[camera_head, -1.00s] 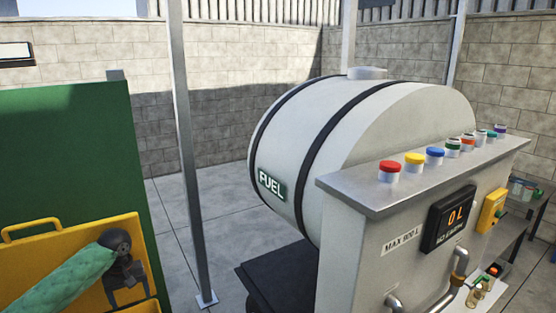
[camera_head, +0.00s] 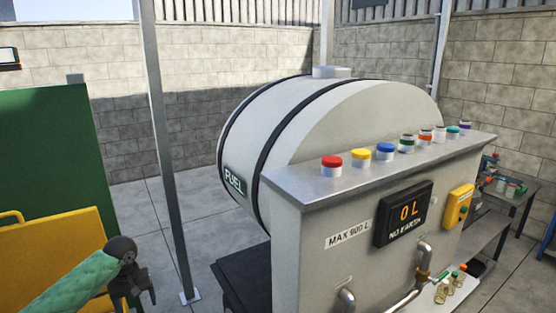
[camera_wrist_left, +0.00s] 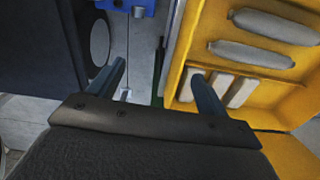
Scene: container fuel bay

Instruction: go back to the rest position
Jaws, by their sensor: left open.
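My left gripper (camera_head: 140,292) is at the lower left of the head view, on the arm with the green sleeve. It is in front of the yellow panel's right edge and left of the fuel cabinet. In the left wrist view its two fingers (camera_wrist_left: 156,88) are spread apart with nothing held between them. The right finger overlaps a yellow tray (camera_wrist_left: 187,58) in that view. My right gripper is not in view.
A metal post (camera_head: 163,150) and green panel (camera_head: 45,150) stand left. Bare floor (camera_head: 150,210) shows between.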

